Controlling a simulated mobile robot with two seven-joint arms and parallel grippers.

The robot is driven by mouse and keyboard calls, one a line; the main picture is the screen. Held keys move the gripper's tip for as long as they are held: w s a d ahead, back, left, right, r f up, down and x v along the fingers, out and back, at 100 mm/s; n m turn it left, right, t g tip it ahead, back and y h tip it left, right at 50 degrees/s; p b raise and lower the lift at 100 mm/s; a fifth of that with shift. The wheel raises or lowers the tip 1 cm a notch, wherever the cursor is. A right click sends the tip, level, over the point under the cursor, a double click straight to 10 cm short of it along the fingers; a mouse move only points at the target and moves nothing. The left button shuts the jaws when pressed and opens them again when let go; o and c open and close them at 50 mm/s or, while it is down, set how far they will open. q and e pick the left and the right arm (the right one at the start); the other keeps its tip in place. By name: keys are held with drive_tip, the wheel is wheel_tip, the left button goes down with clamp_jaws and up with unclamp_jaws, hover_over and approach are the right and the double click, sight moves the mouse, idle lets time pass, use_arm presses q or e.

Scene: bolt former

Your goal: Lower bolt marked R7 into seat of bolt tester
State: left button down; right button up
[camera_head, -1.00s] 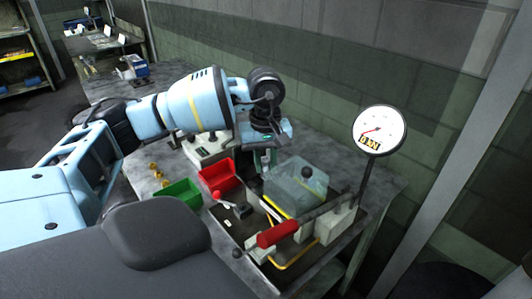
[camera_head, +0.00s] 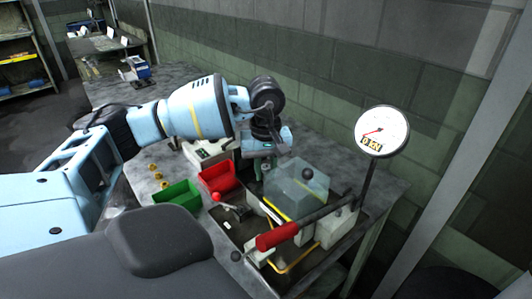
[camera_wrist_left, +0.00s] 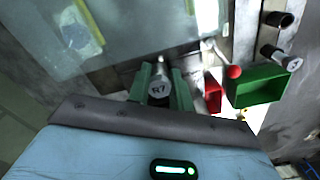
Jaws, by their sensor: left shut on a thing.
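The bolt marked R7 (camera_wrist_left: 160,89) is in the left wrist view, its round grey head facing the camera. My left gripper (camera_wrist_left: 162,82) is shut on it, with a green finger on each side of the head. In the head view my left gripper (camera_head: 258,168) points down behind the clear guard of the bolt tester. The tester's dark base plate (camera_head: 236,232) carries a long lever with a red handle (camera_head: 277,237). The seat and the bolt's lower end are hidden. My right gripper is not in view.
The clear guard (camera_head: 298,190) stands right beside the gripper. A red bin (camera_head: 217,178) and a green bin (camera_head: 178,195) sit to its left. Several brass parts (camera_head: 154,176) lie on the bench. A dial gauge (camera_head: 382,131) on a post stands at the right.

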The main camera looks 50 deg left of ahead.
use_arm(q)
drive_tip(key=c, duration=1.2)
unclamp_jaws()
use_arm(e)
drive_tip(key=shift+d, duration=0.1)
use_arm(q)
drive_tip(key=shift+o, duration=0.2)
wheel_tip(320, 180, up, 6)
drive_tip(key=shift+r, duration=0.95)
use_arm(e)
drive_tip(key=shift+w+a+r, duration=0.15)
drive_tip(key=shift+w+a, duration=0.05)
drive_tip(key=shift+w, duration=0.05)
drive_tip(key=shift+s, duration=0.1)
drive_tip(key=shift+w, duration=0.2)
